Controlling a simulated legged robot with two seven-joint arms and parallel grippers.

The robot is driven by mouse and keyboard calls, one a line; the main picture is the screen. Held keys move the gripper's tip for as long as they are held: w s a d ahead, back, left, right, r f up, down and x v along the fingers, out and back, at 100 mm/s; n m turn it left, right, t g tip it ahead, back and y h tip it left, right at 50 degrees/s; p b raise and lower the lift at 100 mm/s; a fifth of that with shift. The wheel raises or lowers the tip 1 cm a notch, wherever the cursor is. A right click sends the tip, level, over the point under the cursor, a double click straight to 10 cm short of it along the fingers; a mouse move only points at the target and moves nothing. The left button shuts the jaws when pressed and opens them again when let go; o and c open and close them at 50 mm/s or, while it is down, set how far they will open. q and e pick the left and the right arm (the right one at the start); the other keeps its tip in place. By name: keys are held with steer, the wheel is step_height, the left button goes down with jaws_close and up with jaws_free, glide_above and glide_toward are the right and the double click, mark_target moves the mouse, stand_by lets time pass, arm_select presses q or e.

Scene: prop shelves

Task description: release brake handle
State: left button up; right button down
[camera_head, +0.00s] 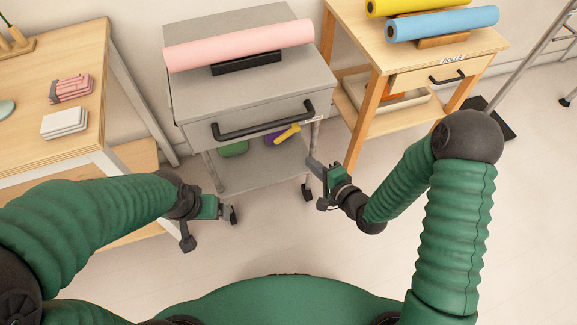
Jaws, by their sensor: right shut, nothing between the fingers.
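A grey wheeled cart (290,84) stands ahead, with a black bar handle (262,124) across its front. The handle looks like the brake handle, but I cannot tell for sure. My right gripper (314,164) is shut and empty, just below and right of the handle's right end, beside the cart's front right leg. I cannot tell whether it touches the leg. My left gripper (226,212) is near the cart's front left caster, low and left of the handle. Its fingers are too small and edge-on to read. Neither gripper holds the handle.
A pink roll (240,45) lies on a black holder on the cart. Green and purple-yellow items sit on its lower shelf (262,168). A wooden table (60,30) stands left; a wooden stand (440,60) with yellow and blue rolls stands right. The floor in front is clear.

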mark_target(285, 132)
arm_select(q)
steer(key=s+b+x, duration=0.2)
steer(key=b+x, duration=0.5)
steer(key=x, duration=0.3)
steer(key=shift+s+d+f+b, duration=0.2)
steer(key=shift+f+b, duration=0.2)
steer(key=shift+f, duration=0.15)
arm_select(e)
step_height(285, 132, down, 6)
steer(key=s+m+t+y, duration=0.1)
steer(key=m+t, duration=0.5)
steer(key=m, duration=0.4)
steer(key=shift+s+m+y, duration=0.4)
steer(key=shift+a, duration=0.1)
arm_select(q)
steer(key=b+x, duration=0.2)
steer(key=s+b+x, duration=0.1)
steer(key=b+x, duration=0.1)
steer(key=shift+w+f, duration=0.1)
steer(key=shift+f, duration=0.05)
arm_select(e)
steer(key=w+a+r, duration=0.5)
steer(key=w+a, duration=0.1)
steer(key=w, duration=0.2)
steer(key=shift+a, duration=0.2)
